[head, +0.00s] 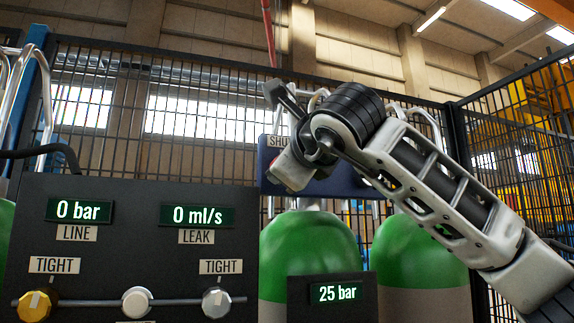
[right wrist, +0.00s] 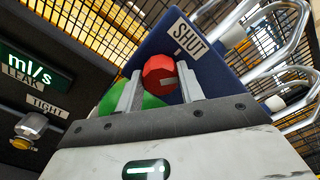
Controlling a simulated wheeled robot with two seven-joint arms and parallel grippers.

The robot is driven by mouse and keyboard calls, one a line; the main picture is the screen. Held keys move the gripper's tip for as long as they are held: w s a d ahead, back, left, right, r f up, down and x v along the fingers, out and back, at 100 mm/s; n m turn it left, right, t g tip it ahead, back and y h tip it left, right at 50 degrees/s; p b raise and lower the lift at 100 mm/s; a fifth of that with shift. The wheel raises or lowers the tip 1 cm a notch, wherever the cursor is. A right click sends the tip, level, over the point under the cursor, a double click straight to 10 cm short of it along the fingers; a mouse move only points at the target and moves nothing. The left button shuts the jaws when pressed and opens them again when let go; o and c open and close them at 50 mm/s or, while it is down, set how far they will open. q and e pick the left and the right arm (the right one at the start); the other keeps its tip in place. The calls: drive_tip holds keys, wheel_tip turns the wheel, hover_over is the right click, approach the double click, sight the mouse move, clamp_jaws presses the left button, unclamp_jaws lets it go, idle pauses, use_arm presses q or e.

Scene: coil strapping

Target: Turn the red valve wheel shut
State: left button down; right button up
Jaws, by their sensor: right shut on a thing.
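The red valve wheel (right wrist: 159,70) sits on a dark blue panel (right wrist: 215,68) below a SHUT label (right wrist: 187,35), in the right wrist view. My right gripper (right wrist: 159,82) has its two fingers on either side of the wheel and is shut on it. In the head view my right arm comes in from the right, and the gripper (head: 293,165) is at the blue panel (head: 345,180). There the wheel is hidden behind my gripper and the SHUT label (head: 277,141) is partly covered. My left gripper is not in view.
A dark console (head: 130,245) at left reads 0 bar LINE and 0 ml/s LEAK, with knobs (head: 136,302) marked TIGHT. A smaller box (head: 333,297) reads 25 bar. Green cylinders (head: 312,255) stand behind. Bent metal pipes and a mesh fence (head: 215,105) surround the panel.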

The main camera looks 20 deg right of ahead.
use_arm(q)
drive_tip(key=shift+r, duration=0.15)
use_arm(e)
drive_tip(key=n, duration=0.7)
drive_tip(key=shift+a, duration=0.1)
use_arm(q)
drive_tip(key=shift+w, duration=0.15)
use_arm(e)
drive_tip(key=shift+f, duration=0.1)
drive_tip(key=o, duration=1)
use_arm(q)
drive_tip(key=b, duration=0.2)
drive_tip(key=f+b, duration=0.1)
drive_tip(key=b, duration=0.1)
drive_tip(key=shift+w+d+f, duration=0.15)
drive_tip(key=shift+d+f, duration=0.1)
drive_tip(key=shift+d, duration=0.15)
use_arm(e)
drive_tip(key=s, duration=1.6)
drive_tip(key=shift+d, duration=0.3)
